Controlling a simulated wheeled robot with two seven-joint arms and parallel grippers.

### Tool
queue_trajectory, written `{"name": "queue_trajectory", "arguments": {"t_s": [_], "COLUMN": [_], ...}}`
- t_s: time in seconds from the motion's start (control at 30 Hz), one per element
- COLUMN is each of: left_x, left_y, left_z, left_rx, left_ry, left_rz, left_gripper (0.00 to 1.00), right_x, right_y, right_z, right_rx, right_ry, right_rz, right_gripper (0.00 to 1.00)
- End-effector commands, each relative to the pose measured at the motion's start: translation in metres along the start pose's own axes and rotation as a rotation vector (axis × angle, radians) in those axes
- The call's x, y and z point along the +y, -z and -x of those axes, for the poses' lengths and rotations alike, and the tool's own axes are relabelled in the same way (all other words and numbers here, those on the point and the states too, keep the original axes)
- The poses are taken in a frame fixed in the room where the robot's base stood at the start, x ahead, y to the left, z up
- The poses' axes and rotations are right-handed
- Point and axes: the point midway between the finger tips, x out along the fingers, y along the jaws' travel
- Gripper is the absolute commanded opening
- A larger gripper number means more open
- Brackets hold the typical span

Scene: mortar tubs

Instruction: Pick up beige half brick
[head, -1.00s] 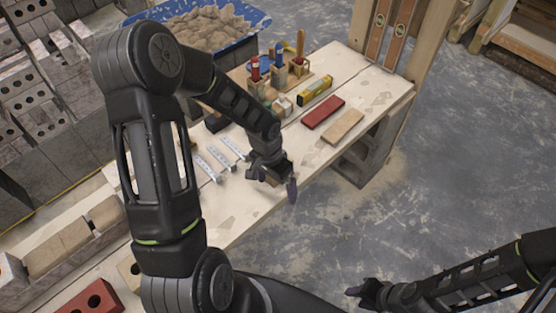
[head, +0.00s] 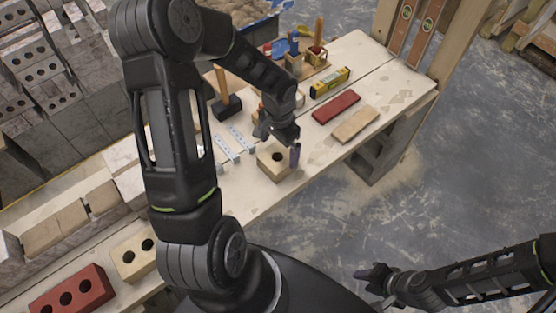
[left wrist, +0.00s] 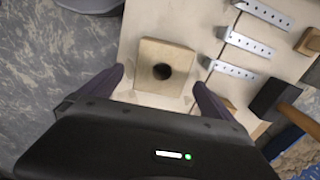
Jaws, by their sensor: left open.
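The beige half brick (head: 274,160) has one dark hole and lies on the pale workbench in the head view. It also shows in the left wrist view (left wrist: 164,68), a short way out beyond the fingertips. My left gripper (head: 282,144) is over the bench just above the half brick and partly covers it in the head view. In the left wrist view my left gripper (left wrist: 158,80) is open and empty, with a finger on each side of the brick's near end. My right gripper (head: 375,283) is low over the floor at the right, away from the bench; its jaws are too small to judge.
Metal brackets (head: 230,148) and a black-headed hammer (head: 228,106) lie behind the half brick. A red block (head: 336,107), a beige strip (head: 356,125) and a yellow level (head: 330,83) lie to the right. Full beige (head: 134,257) and red bricks (head: 72,293) lie front left.

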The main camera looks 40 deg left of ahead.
Motion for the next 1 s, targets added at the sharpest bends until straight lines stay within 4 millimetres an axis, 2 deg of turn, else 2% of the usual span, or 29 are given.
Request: {"name": "queue_trajectory", "arguments": {"t_s": [0.13, 0.47, 0.57, 0.8, 1.0], "left_x": [0.0, 0.0, -0.001, -0.003, -0.003], "left_y": [-0.001, -0.001, -0.002, -0.002, -0.002], "left_z": [-0.014, -0.016, -0.024, -0.059, -0.067], "left_rx": [-0.001, -0.001, -0.003, -0.002, 0.0], "left_ry": [-0.001, -0.001, -0.002, -0.002, 0.0], "left_rz": [0.0, 0.0, 0.0, -0.001, 0.0], "left_gripper": [1.0, 1.0, 1.0, 1.0, 1.0], "right_x": [0.0, 0.0, -0.001, -0.002, -0.002], "right_y": [0.0, 0.0, 0.0, 0.0, 0.0], "right_z": [0.0, 0.0, 0.002, 0.005, 0.005], "right_rx": [0.0, 0.0, 0.0, 0.0, 0.0], "right_ry": [0.0, 0.0, 0.0, 0.0, 0.0], "right_rz": [0.0, 0.0, 0.0, 0.0, 0.0], "right_gripper": [0.36, 0.36, 0.36, 0.36, 0.36]}}
